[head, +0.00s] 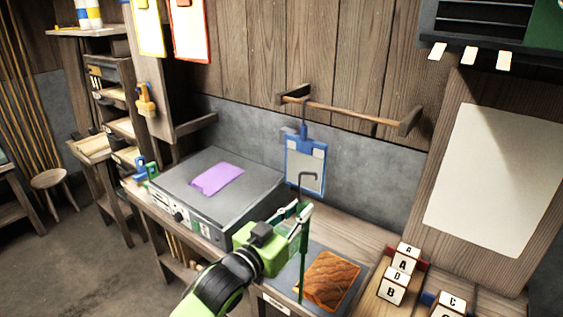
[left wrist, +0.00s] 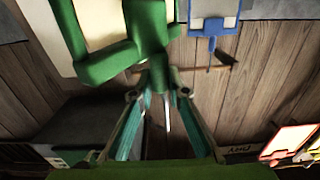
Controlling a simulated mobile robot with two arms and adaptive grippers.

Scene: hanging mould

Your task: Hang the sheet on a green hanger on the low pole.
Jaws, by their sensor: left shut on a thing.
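My left gripper (head: 301,214) is shut on a green hanger (head: 303,258), held upright and nearly edge-on above the bench. Its dark hook (head: 308,177) points up, below and in front of the low pole (head: 350,112), apart from it. In the left wrist view the green hanger (left wrist: 155,40) fills the top centre above the fingertips (left wrist: 160,92). A cream area (left wrist: 105,28) shows behind it; I cannot tell whether it is the hanger's sheet. A blue hanger (head: 304,165) with a pale sheet hangs at the pole's left part. My right gripper is not in view.
A grey box-shaped press (head: 235,205) with a purple sheet (head: 216,178) stands left. A brown sheet (head: 331,281) lies on the bench beside the gripper. Lettered blocks (head: 393,286) stand right. The pole is bare right of the blue hanger, up to its wooden bracket (head: 410,120).

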